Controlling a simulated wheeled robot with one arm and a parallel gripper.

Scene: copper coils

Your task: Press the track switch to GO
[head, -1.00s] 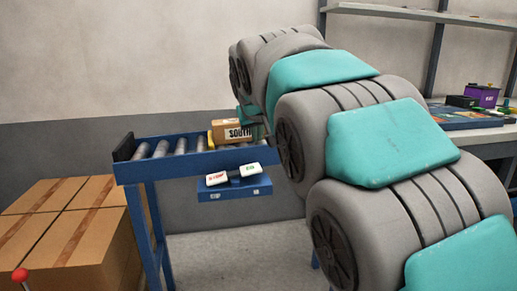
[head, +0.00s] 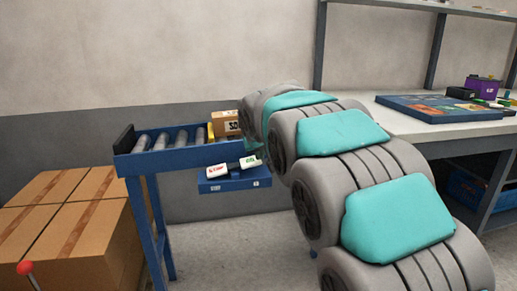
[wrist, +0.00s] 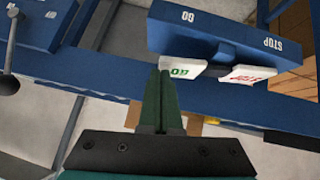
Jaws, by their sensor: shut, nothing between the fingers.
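The track switch is a blue box (wrist: 215,38) with a white GO paddle (wrist: 186,67) and a white STOP paddle (wrist: 240,73). In the head view, the STOP paddle (head: 217,170) is left and the GO paddle (head: 250,161) is right, with GO looking higher. The switch box (head: 235,181) hangs at the conveyor's near side. My gripper (wrist: 165,73) is shut and empty, its green fingertips right beside the GO paddle's left part. I cannot tell whether they touch it. In the head view my arm mostly hides the gripper.
A carton (head: 226,123) sits on the roller conveyor (head: 170,140). Stacked cartons (head: 65,215) stand at left. A workbench (head: 440,130) with a coloured board is at right. In the wrist view, another blue box (wrist: 45,22) and a grey lever (wrist: 12,45) are at upper left.

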